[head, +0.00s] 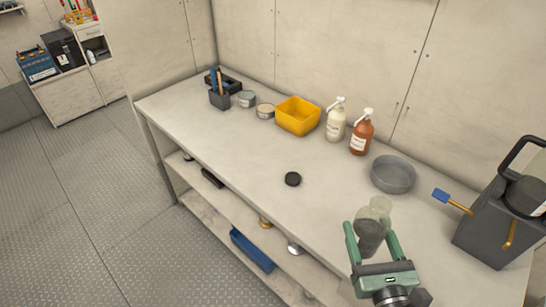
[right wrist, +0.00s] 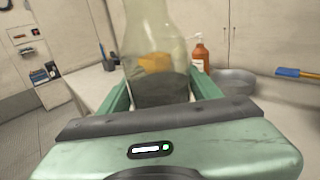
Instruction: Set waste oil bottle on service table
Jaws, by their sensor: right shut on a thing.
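The waste oil bottle (head: 371,228) is clear with dark liquid in its lower part. My right gripper (head: 372,246) is shut on it, with a green finger on each side. The bottle is upright or nearly so, over the right front part of the pale service table (head: 240,165); I cannot tell whether its base touches the top. In the right wrist view the bottle (right wrist: 155,50) stands between the fingers (right wrist: 160,92), its top cut off by the frame. A black round cap (head: 292,179) lies on the table. My left gripper is not in view.
A grey round pan (head: 393,174) and a dark grey can-like container (head: 495,225) stand near the bottle. Brown (head: 362,135) and white (head: 336,122) pump bottles, a yellow bin (head: 298,116) and small tins line the back. The table around the cap is clear.

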